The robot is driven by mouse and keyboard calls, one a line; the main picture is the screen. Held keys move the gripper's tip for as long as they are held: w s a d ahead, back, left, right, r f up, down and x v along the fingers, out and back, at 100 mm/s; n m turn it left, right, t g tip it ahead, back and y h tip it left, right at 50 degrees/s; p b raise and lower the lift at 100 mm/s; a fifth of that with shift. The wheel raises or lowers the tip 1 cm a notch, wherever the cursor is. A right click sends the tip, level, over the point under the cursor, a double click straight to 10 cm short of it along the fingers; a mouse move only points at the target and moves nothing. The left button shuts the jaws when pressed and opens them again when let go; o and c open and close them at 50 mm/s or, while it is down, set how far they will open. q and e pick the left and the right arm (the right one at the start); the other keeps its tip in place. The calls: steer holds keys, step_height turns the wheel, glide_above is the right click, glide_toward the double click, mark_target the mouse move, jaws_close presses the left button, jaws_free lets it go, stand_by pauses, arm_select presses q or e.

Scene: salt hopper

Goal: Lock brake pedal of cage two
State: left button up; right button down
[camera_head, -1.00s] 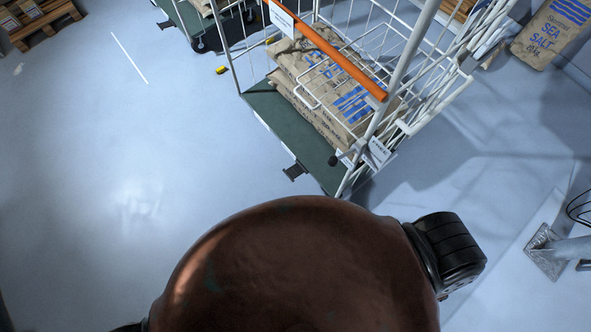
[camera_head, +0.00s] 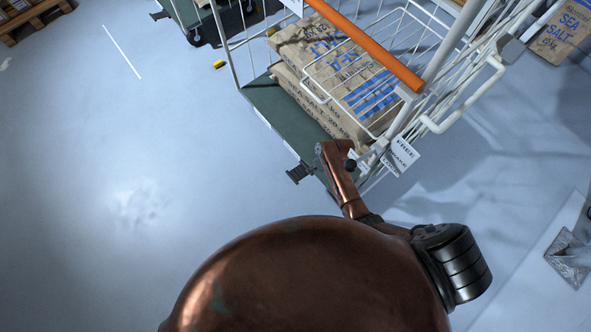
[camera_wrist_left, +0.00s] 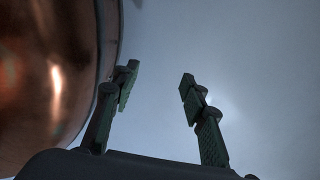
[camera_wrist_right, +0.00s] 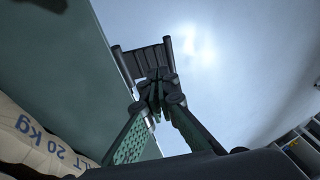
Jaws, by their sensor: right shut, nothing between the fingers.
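A wire cage cart with an orange handle bar (camera_head: 365,45) and green deck (camera_head: 270,105) stands at upper centre in the head view. A black ribbed pedal (camera_head: 299,173) sticks out from the deck's near edge; it also shows in the right wrist view (camera_wrist_right: 147,64). My right gripper (camera_wrist_right: 158,88) is shut and empty, its tips overlapping the pedal's near part in that view; I cannot tell whether they touch. In the head view my copper right arm is by the deck corner. My left gripper (camera_wrist_left: 160,80) is open and empty above bare floor.
Salt sacks (camera_head: 310,100) lie on the deck; their side is close left of my right gripper. A white tag (camera_head: 402,153) reading "FREE" hangs at the cart's near corner. Another cart (camera_head: 185,20) stands behind.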

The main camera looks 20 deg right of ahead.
arm_select(q)
steer(key=shift+s+a+f, duration=0.1)
steer(key=shift+f, duration=0.15)
arm_select(e)
steer(key=w+r, duration=0.1)
steer(key=w+d+r, duration=0.1)
steer(key=shift+w+d, duration=0.1)
steer(key=shift+w, duration=0.3)
steer(key=shift+f, duration=0.15)
steer(key=b, duration=0.5)
glide_toward(297, 177)
steer(key=w, duration=0.1)
steer(key=w+f, duration=0.1)
steer(key=shift+w+f, duration=0.2)
steer(key=shift+w, duration=0.1)
steer(key=a+f, duration=0.1)
steer(key=a+f+b, duration=0.2)
steer(key=shift+s+a+f, duration=0.2)
steer(key=shift+s+f, duration=0.05)
steer(key=shift+f, duration=0.1)
arm_select(q)
steer(key=w+d+r, duration=0.2)
steer(key=w+r, duration=0.9)
steer(key=w, duration=0.2)
steer(key=shift+w+d+r, duration=0.35)
steer(key=shift+w, duration=0.05)
arm_select(e)
steer(key=shift+a+f, duration=0.15)
steer(key=shift+a, duration=0.05)
steer(key=shift+s, duration=0.1)
